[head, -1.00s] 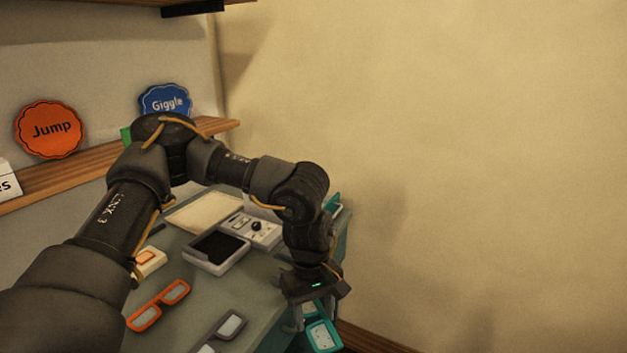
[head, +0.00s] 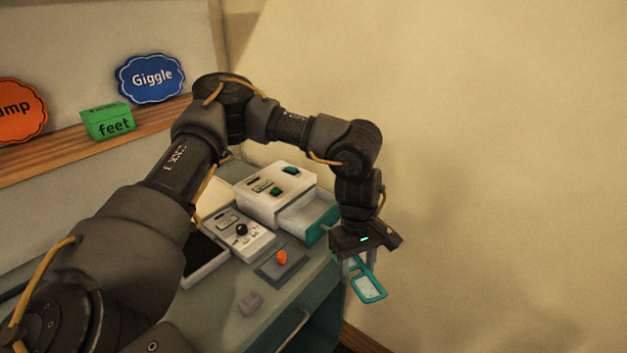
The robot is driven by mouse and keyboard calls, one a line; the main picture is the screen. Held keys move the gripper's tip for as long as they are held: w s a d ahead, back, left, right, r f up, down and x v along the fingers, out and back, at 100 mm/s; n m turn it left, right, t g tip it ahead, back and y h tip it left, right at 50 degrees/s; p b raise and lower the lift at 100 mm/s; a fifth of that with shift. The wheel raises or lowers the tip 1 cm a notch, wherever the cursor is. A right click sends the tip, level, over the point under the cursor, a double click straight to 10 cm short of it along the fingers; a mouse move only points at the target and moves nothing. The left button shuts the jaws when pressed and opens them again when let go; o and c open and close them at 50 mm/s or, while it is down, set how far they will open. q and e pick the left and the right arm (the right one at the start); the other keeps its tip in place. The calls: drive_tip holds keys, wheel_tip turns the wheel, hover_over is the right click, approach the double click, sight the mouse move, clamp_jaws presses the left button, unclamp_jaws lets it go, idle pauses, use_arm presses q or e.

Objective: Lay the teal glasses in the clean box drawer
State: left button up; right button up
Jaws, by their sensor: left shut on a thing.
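My left gripper (head: 352,262) points down beyond the right edge of the table. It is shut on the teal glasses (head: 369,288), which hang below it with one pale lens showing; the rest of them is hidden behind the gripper. A white box (head: 272,188) with dark green parts on its top stands at the back of the table. Its drawer (head: 308,212), with a teal front, is pulled open toward the right. The part of the drawer that shows looks empty. The gripper and glasses are in front of the drawer and to its right. My right gripper is not in view.
A white panel with a dark knob (head: 244,236), a grey block with an orange button (head: 281,259) and a small grey piece (head: 250,303) lie on the table (head: 285,295). A green "feet" block (head: 107,122) and a blue "Giggle" sign (head: 151,77) are on the shelf.

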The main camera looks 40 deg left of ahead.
use_arm(q)
drive_tip(key=w+a+r+n+p, duration=0.1)
drive_tip(key=w+a+n+p, duration=0.1)
drive_tip(key=w+a+n, duration=0.2)
drive_tip(key=w+a+r+n+t+p, duration=0.1)
drive_tip(key=w+a+r+n+p, duration=0.1)
drive_tip(key=a+n, duration=0.4)
drive_tip(key=w+a+r+n+t+p, duration=0.1)
drive_tip(key=w+a+r+n+p, duration=0.1)
drive_tip(key=w+a+n, duration=0.4)
drive_tip(key=shift+w+n+y+p, duration=0.15)
drive_tip(key=shift+n+y+p, duration=0.4)
drive_tip(key=shift+n, duration=0.55)
drive_tip(key=a+n+p, duration=0.1)
drive_tip(key=a+n, duration=0.4)
drive_tip(key=a, duration=0.2)
drive_tip(key=shift+f+n+t, duration=0.2)
drive_tip(key=shift+n+t, duration=0.1)
drive_tip(key=shift+f+y, duration=0.1)
drive_tip(key=shift+y, duration=0.15)
drive_tip(key=shift+f+b, duration=1.65)
drive_tip(key=shift+b, duration=0.1)
